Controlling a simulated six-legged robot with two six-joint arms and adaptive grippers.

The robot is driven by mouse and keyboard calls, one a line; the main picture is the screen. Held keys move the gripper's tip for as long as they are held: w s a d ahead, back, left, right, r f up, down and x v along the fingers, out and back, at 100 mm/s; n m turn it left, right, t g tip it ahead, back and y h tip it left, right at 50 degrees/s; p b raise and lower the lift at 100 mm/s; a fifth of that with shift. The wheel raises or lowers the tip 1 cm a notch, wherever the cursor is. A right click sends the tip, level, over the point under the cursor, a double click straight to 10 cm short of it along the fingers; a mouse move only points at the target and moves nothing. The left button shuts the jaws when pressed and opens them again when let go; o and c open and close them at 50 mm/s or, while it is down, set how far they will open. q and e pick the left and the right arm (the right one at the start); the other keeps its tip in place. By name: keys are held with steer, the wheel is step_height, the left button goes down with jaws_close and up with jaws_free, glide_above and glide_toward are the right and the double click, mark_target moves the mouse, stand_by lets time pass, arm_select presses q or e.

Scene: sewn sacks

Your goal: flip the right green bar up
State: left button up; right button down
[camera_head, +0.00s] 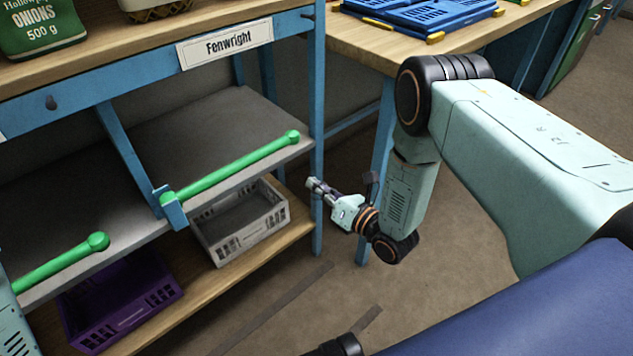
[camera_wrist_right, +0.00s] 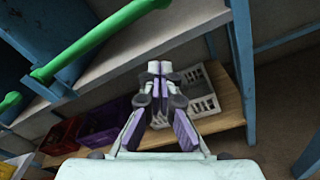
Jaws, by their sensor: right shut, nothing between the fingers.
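The right green bar (camera_head: 235,168) lies along the front edge of the grey shelf, its round knob end at the right and its other end at a blue bracket (camera_head: 172,208). It also shows at the upper left of the right wrist view (camera_wrist_right: 95,40). A second green bar (camera_head: 58,262) lies to the left. My right gripper (camera_head: 314,187) is shut and empty, beside the blue table leg, below and right of the bar's knob and apart from it. In the right wrist view its fingertips (camera_wrist_right: 160,68) meet in front of the shelf edge. My left gripper is not in view.
A white crate (camera_head: 236,252) and a purple crate (camera_head: 84,326) stand on the lower wooden shelf. A blue leg (camera_head: 317,120) stands close to my right gripper. A "Fenwright" sign (camera_head: 225,44) is on the upper rail. Floor is open at the front right.

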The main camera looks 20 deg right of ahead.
steer(key=w+a+r+b, duration=0.1)
steer(key=w+r+b, duration=0.1)
steer(key=w, duration=0.6)
steer(key=shift+w+a+r+b, duration=0.25)
steer(key=shift+w+r+b, duration=0.15)
steer(key=shift+b, duration=0.05)
steer(key=shift+r, duration=0.15)
